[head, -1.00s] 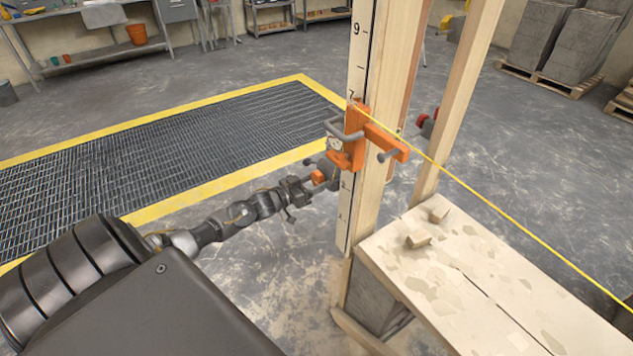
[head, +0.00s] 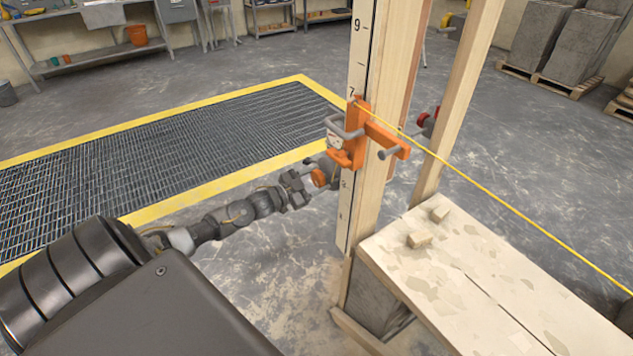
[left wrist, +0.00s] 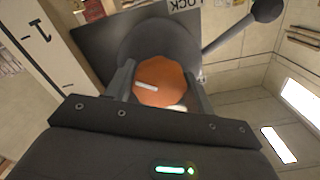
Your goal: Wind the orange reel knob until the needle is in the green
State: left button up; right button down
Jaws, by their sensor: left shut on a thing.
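The orange reel knob (head: 318,178) sits on the dark reel (head: 333,168) at the wooden post, below an orange clamp bracket (head: 355,150). In the left wrist view the knob (left wrist: 162,84) has a white mark and sits between my two fingers, with the dark round reel (left wrist: 158,45) behind it. My left gripper (head: 312,180) is shut on the knob; it also shows in the left wrist view (left wrist: 162,92). A small pale gauge face (head: 334,142) is on the bracket, partly behind a grey handle. Its needle and green zone are too small to read. My right gripper is not in view.
A yellow line (head: 480,180) runs from the bracket down to the right. A numbered scale (head: 358,60) is on the post (head: 385,80). A pale bench top (head: 470,270) with two small blocks stands at right. A grey lever (left wrist: 235,28) sticks out beside the reel.

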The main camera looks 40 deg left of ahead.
pick_arm(q)
jog(key=m+b, duration=0.1)
jog(key=m, duration=0.4)
jog(key=shift+f+m, duration=0.1)
jog(key=shift+m, duration=0.2)
jog(key=m+b, duration=0.1)
jog(key=m, duration=0.4)
jog(key=shift+b, duration=0.3)
jog(key=m, duration=0.2)
jog(key=shift+m+b, duration=0.35)
jog(key=shift+m, duration=0.75)
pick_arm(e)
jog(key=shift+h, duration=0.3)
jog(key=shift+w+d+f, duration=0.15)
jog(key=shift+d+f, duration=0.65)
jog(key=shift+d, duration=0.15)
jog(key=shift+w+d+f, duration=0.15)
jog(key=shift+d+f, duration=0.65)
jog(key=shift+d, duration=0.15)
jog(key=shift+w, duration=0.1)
pick_arm(q)
jog(key=o, duration=1)
jog(key=shift+r, duration=0.2)
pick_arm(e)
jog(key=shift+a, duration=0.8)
